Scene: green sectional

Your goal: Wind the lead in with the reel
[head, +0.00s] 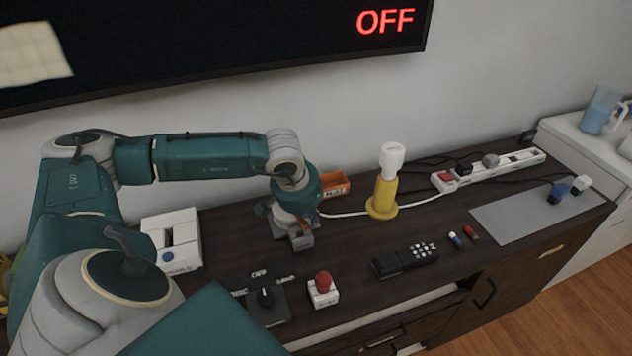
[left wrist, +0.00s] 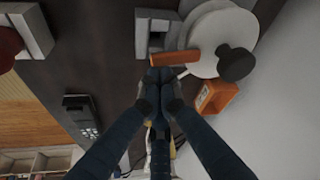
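In the left wrist view, the white round reel (left wrist: 212,32) shows at the upper right, with a dark knob (left wrist: 237,63) and an orange bar (left wrist: 174,58) in front of it. My left gripper (left wrist: 160,76) has its fingertips together beside the orange bar; I cannot tell whether they touch it, and I see nothing between them. In the head view, my left gripper (head: 298,232) is low over the cabinet top and hides most of the reel. The white lead (head: 345,214) runs from there towards the yellow stand (head: 383,192). My right gripper is not in view.
An orange box (head: 334,185) stands behind the gripper. A power strip (head: 490,168) lies at the back right. A red button (head: 323,284), a rotary switch (head: 266,300) and a black handset (head: 404,260) lie in front. A grey mat (head: 515,215) is at right.

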